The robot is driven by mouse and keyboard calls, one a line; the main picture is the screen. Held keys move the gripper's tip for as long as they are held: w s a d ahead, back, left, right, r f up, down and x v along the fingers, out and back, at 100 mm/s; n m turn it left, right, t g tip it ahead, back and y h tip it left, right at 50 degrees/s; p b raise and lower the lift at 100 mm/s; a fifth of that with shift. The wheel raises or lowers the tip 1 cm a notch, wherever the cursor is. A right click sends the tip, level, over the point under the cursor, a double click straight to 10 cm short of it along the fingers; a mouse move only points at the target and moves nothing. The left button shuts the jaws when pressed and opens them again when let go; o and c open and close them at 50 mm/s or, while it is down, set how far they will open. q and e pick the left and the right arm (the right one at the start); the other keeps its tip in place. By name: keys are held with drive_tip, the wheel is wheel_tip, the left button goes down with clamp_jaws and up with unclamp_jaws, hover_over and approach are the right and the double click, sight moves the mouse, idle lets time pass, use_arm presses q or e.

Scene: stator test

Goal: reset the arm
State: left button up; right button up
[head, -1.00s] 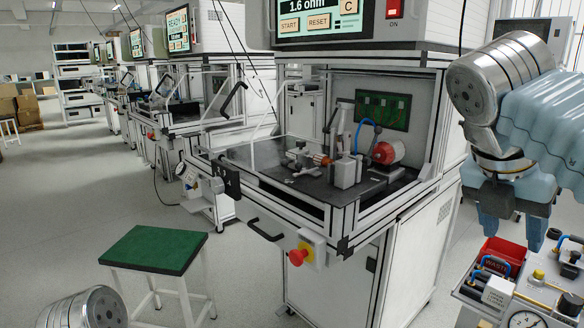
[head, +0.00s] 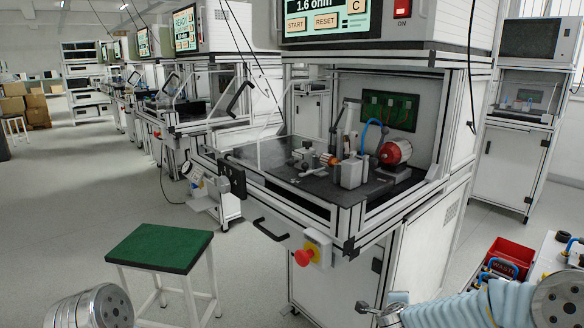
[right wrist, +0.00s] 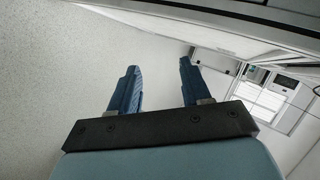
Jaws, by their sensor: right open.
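My right arm (head: 465,308), in a light blue sleeve with a silver joint, lies low across the bottom right of the head view, in front of the test station's lower cabinet. A silver joint of my left arm (head: 95,308) shows at the bottom left of the head view; my left gripper is out of view.
The test station (head: 330,190) holds a fixture and a red motor part (head: 396,151). A red emergency button (head: 305,257) is on its front. A green-topped stool (head: 160,247) stands left. A red waste bin (head: 510,253) and a cart are at right. The left aisle floor is clear.

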drive_tip(key=s+a+f+n+g+y, duration=0.1)
drive_tip(key=s+a+f+n+y, duration=0.4)
drive_tip(key=a+f, duration=0.45)
drive_tip(key=s+a+f+n+g+y, duration=0.1)
drive_tip(key=s+a+f+n+g, duration=0.2)
drive_tip(key=s, duration=0.5)
drive_tip(key=s+a+f+n+g+y, duration=0.1)
drive_tip(key=s+a+f+n+g, duration=0.1)
drive_tip(key=s+f+n, duration=0.4)
drive_tip(key=s+a+f+n+g+y, duration=0.2)
drive_tip(key=s+f, duration=0.4)
drive_tip(key=s, duration=0.5)
drive_tip(key=a+n+g, duration=0.1)
drive_tip(key=a+n, duration=0.1)
drive_tip(key=shift+n+g, duration=0.3)
